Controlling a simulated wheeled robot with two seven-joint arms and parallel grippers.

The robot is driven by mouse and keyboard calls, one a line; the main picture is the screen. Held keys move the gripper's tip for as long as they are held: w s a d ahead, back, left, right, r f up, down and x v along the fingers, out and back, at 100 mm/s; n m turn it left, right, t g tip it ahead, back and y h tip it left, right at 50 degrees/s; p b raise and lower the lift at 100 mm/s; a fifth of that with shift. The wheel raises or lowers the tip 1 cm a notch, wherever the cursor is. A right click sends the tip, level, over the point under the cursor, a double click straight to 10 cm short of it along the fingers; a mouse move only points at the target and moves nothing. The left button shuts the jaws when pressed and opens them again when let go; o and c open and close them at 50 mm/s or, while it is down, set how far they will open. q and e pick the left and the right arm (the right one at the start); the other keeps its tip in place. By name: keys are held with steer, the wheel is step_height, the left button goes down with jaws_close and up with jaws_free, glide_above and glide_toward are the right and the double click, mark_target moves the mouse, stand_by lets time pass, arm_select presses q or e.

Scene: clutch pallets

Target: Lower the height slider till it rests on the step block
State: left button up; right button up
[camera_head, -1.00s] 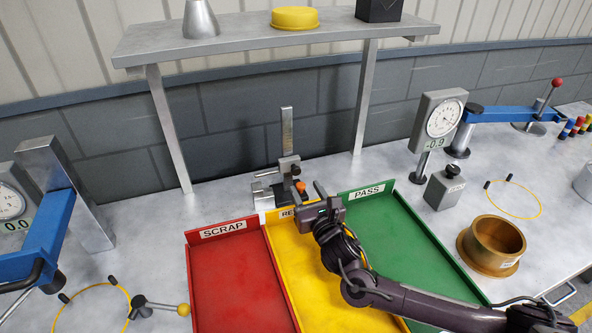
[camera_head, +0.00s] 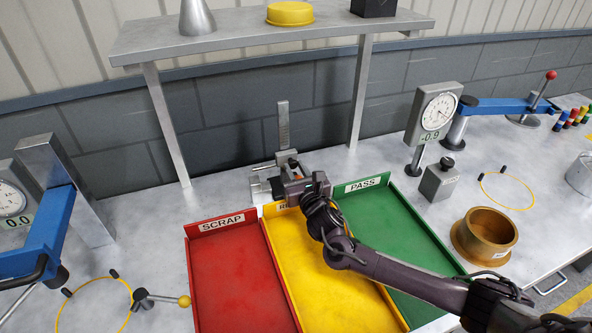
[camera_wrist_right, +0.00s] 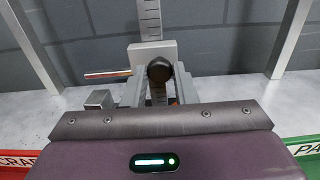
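The height gauge's steel column (camera_head: 283,125) stands upright behind the trays. Its slider (camera_head: 287,159) sits low on the column; in the wrist view the slider (camera_wrist_right: 152,52) carries a black round knob (camera_wrist_right: 159,70) and a thin rod (camera_wrist_right: 108,74) pointing left. A small grey block (camera_wrist_right: 99,99), apparently the step block, lies below the rod with a visible gap. My right gripper (camera_head: 284,181) is in front of the gauge. In the wrist view its fingers (camera_wrist_right: 161,84) are apart, with the knob showing between them; contact is unclear. My left gripper is out of view.
Red SCRAP (camera_head: 232,280), yellow (camera_head: 318,290) and green PASS (camera_head: 395,235) trays lie in front of the gauge. A shelf (camera_head: 260,37) stands over it on legs. Dial stands are left (camera_head: 12,200) and right (camera_head: 436,112). A brass ring (camera_head: 487,238) stands at right.

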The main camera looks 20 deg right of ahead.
jaws_close()
steer(key=shift+f+b, duration=1.3)
steer(key=shift+f, duration=0.55)
steer(key=shift+r, duration=0.1)
steer(key=o, duration=0.7)
jaws_free()
steer(key=s+b, duration=0.1)
steer(key=s, duration=0.5)
steer(key=shift+s+d, duration=0.1)
steer(key=shift+s, duration=0.85)
